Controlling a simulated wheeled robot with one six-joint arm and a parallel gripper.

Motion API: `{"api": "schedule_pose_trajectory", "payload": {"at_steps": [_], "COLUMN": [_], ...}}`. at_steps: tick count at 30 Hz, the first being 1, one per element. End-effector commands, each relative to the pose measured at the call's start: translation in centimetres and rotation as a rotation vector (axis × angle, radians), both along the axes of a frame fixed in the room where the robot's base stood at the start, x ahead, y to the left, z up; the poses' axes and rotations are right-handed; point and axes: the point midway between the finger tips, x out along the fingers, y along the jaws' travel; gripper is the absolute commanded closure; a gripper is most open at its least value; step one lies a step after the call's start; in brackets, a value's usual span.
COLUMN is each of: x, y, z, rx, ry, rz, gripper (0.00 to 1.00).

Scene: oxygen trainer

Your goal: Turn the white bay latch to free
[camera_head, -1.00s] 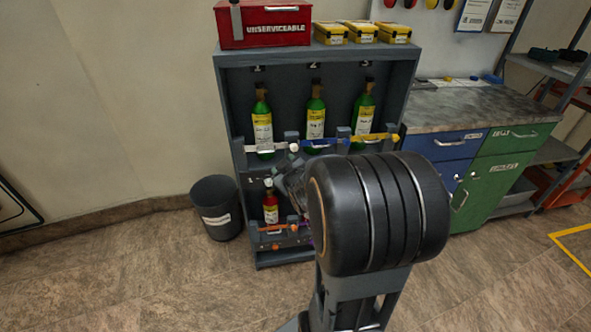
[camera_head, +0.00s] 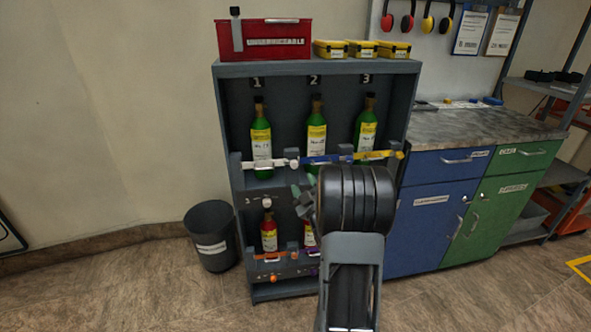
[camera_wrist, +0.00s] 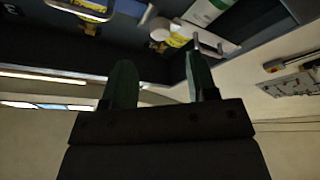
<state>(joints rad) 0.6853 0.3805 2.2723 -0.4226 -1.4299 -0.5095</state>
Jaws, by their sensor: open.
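The white bay latch (camera_head: 262,164) lies about level across the front of the green bottle (camera_head: 261,138) in bay 1, with a round white knob at its right end. In the wrist view the white latch (camera_wrist: 214,42) shows beyond my fingertips, towards the top. My gripper (camera_head: 302,194) is just below and right of the latch's knob in the head view, partly hidden by my own wrist. In the wrist view my gripper (camera_wrist: 160,66) has its two green fingers apart with nothing between them. Its fingertips look apart from the latch.
A blue latch (camera_head: 328,158) and a yellow latch (camera_head: 378,155) cross bays 2 and 3 to the right. Red bottles (camera_head: 269,233) stand on the lower shelf behind an orange-knobbed latch (camera_head: 270,256). A bin (camera_head: 212,237) stands left of the grey rack (camera_head: 232,190); blue and green cabinets stand right.

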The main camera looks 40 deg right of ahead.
Motion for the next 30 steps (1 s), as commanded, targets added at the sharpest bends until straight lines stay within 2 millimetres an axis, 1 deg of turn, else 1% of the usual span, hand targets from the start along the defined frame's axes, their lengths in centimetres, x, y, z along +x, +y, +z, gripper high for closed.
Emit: {"api": "schedule_pose_trajectory", "payload": {"at_steps": [1,6,12,18,27,30], "x": [1.0,3.7,5.8,6.7,6.8,6.8], "y": [-0.1,-0.8,-1.4,-1.6,-1.7,-1.7], "z": [0.4,1.2,1.9,2.1,2.2,2.2], "rx": [-0.002,0.0,0.0,0.001,0.001,0.001], "ry": [-0.002,-0.001,0.0,0.001,0.0,0.0], "rz": [0.003,0.002,0.002,0.0,0.0,0.0], "gripper": [0.47,0.47,0.47,0.47,0.47,0.56]}}
